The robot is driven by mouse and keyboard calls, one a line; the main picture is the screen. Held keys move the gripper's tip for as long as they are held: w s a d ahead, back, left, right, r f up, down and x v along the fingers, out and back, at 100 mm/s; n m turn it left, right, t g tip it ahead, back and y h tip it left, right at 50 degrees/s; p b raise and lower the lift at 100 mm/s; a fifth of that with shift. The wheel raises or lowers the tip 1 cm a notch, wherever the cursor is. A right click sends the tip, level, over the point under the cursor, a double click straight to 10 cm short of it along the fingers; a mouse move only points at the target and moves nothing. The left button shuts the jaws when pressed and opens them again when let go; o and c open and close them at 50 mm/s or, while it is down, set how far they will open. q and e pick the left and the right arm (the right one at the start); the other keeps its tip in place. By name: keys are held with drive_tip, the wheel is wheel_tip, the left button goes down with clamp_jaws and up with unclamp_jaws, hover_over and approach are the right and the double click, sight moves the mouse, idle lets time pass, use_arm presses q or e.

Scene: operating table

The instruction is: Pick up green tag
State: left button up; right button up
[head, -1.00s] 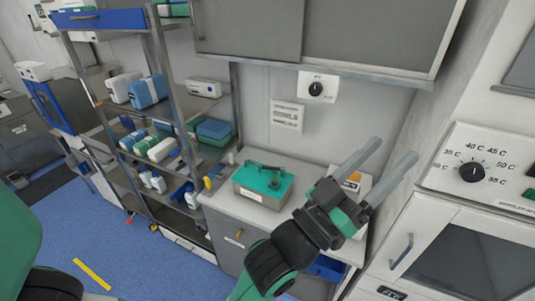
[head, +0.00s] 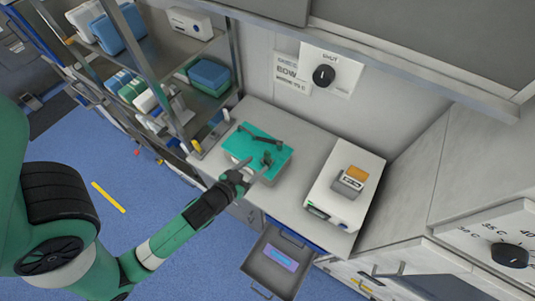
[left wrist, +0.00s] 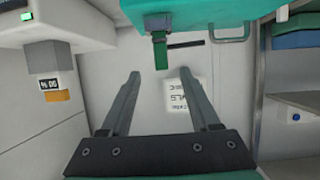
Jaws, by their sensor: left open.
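A green tag (left wrist: 159,54) hangs at the edge of a teal-lidded box (left wrist: 215,12) in the left wrist view, which sees the scene upside down. In the head view the teal-lidded box (head: 240,146) sits on the counter, and a small dark green piece (head: 267,157), apparently the tag, shows at its right side. My left gripper (head: 258,164) is at the box's near side. Its fingers are open, and in the left wrist view the gap between the fingertips (left wrist: 160,73) lines up with the tag's lower end. Contact cannot be told. My right gripper is not in view.
A white device (head: 331,208) with an orange-labelled block (head: 352,179) stands on the counter (head: 290,200) right of the box. Below, a drawer (head: 262,272) is pulled out. A metal shelf rack (head: 165,60) with boxes stands left. A wall dial (head: 324,75) is behind.

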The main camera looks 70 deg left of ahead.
sight(267, 156)
use_arm(q)
drive_tip(key=x, duration=0.5)
drive_tip(key=shift+w+a+f, duration=0.1)
drive_tip(key=shift+w+a, duration=0.1)
drive_tip(key=shift+w, duration=0.1)
drive_tip(key=x, duration=0.5)
drive_tip(key=shift+w+a, duration=0.1)
drive_tip(key=shift+a, duration=0.15)
clamp_jaws()
